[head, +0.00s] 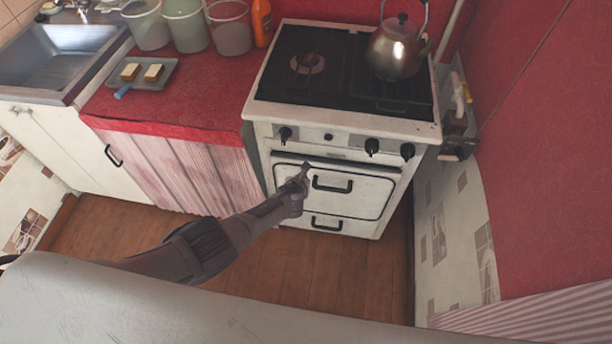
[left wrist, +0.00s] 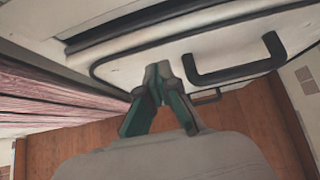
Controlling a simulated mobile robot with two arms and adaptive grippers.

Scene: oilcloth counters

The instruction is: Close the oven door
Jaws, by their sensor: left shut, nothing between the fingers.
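The white oven door (head: 365,198) is on the front of the stove, with a black outline and a black handle (head: 333,184). In the left wrist view the door (left wrist: 140,68) and its handle (left wrist: 235,72) are close. A dark strip runs above the door; I cannot tell if it is a gap, but the door looks shut or nearly shut. My left gripper (head: 304,169) is shut and empty at the door's upper left, left of the handle. It also shows in the left wrist view (left wrist: 158,72); I cannot tell if it touches the door. My right gripper is not in view.
A metal kettle (head: 396,48) stands on the stove top (head: 300,92). A lower drawer handle (head: 326,222) is under the door. Pink cabinets (head: 190,168) flank the stove on the left and a tiled wall (head: 455,230) on the right. The wooden floor (head: 330,265) in front is clear.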

